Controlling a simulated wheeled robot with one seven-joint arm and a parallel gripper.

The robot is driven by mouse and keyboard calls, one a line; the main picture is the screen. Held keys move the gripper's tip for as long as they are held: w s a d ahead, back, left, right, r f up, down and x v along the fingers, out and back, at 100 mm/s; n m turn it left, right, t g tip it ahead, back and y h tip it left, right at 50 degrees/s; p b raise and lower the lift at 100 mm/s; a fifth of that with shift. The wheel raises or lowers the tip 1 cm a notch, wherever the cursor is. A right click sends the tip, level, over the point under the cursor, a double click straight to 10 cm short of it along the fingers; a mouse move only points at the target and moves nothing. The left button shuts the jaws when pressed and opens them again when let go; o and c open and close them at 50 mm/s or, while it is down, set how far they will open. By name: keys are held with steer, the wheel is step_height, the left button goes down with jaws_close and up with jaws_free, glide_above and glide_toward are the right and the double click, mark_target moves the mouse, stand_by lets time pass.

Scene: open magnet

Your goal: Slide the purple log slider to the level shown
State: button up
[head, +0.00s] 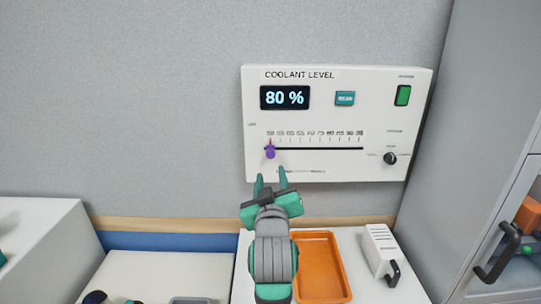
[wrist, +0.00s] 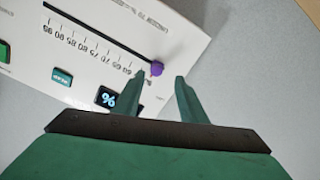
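The coolant level panel (head: 350,170) is on the wall, and its display (head: 284,97) reads 80 %. The purple slider knob (head: 270,152) sits at the left end of the dark horizontal slot (head: 320,149), under a red mark. In the wrist view the knob (wrist: 157,68) appears just beyond the gap between the open fingertips (wrist: 159,80). I see no clear contact with it.
The panel also has a teal button (head: 345,98), a green switch (head: 403,96) and a black dial (head: 390,158). Below are an orange tray (head: 322,270) and a white box with a dark handle (head: 381,252). A grey cabinet (head: 490,130) stands at right.

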mark_target(271, 155)
steer(key=w, duration=0.3)
steer(key=w+r, duration=0.1)
steer(key=w, duration=0.7)
steer(key=shift+a+r, duration=0.2)
jaws_close()
